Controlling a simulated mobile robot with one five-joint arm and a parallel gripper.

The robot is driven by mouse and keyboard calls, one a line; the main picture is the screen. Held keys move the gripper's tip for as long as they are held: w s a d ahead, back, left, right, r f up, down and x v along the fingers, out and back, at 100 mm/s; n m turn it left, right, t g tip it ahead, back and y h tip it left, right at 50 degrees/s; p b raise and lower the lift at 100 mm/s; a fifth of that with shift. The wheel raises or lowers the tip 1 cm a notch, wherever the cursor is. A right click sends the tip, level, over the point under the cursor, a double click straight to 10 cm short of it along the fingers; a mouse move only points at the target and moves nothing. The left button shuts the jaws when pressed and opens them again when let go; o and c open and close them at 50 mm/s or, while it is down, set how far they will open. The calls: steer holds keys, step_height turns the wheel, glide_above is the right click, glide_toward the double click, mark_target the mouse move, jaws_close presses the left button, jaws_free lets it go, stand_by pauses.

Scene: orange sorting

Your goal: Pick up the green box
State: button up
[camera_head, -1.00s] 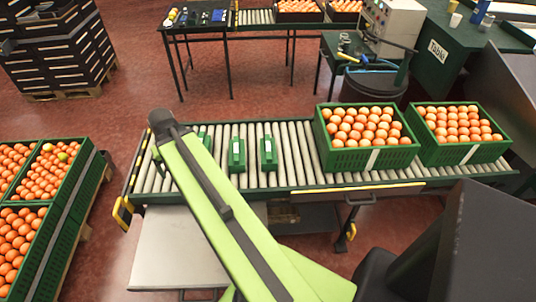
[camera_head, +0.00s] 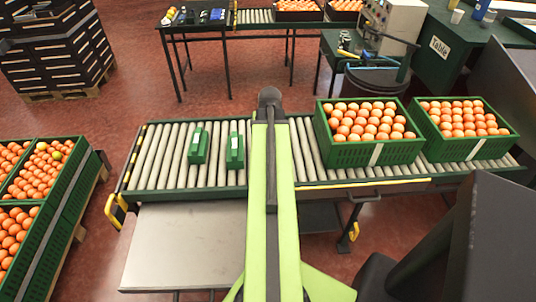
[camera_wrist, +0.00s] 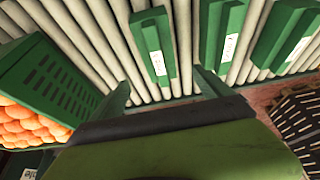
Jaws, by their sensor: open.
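Two small green boxes with white labels, a left one (camera_head: 199,146) and a right one (camera_head: 235,151), lie on the roller conveyor (camera_head: 165,160) in the head view. My arm hides what lies just right of them. The wrist view shows three such boxes: a near one (camera_wrist: 150,42), a middle one (camera_wrist: 222,32) and a far-right one (camera_wrist: 287,35). My gripper (camera_wrist: 163,92) is open and empty, its fingers apart. The near box lies ahead of the gap between the fingers. I see no contact. In the head view, the arm's end (camera_head: 270,97) is over the conveyor.
Two green crates of oranges, one nearer (camera_head: 345,153) and one at right (camera_head: 450,149), stand on the conveyor right of my arm. The nearer crate's wall (camera_wrist: 45,80) shows at left in the wrist view. More orange crates (camera_head: 60,222) stand left. The conveyor's left end is clear.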

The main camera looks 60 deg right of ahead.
steer(key=b+x, duration=0.5)
steer(key=x, duration=0.2)
steer(key=shift+w+f, duration=0.1)
steer(key=shift+f, duration=0.25)
steer(key=b+x, duration=0.5)
steer(key=shift+a+f, duration=0.1)
steer(key=shift+f, duration=0.2)
steer(key=shift+r, duration=0.2)
steer(key=c, duration=1.8)
steer(key=shift+r, duration=0.1)
steer(key=r+p, duration=0.2)
steer(key=s+r+p, duration=0.1)
steer(key=r+p, duration=0.2)
steer(key=s+d+r+p, duration=0.1)
steer(key=s+r+p, duration=0.1)
steer(key=s, duration=0.1)
steer(key=s+d+r+p, duration=0.2)
steer(key=s, duration=0.1)
steer(key=s+d+r+p, duration=0.1)
steer(key=s+r+p, duration=0.1)
steer(key=s, duration=0.2)
steer(key=shift+s+d, duration=0.1)
steer(key=shift+d, duration=0.15)
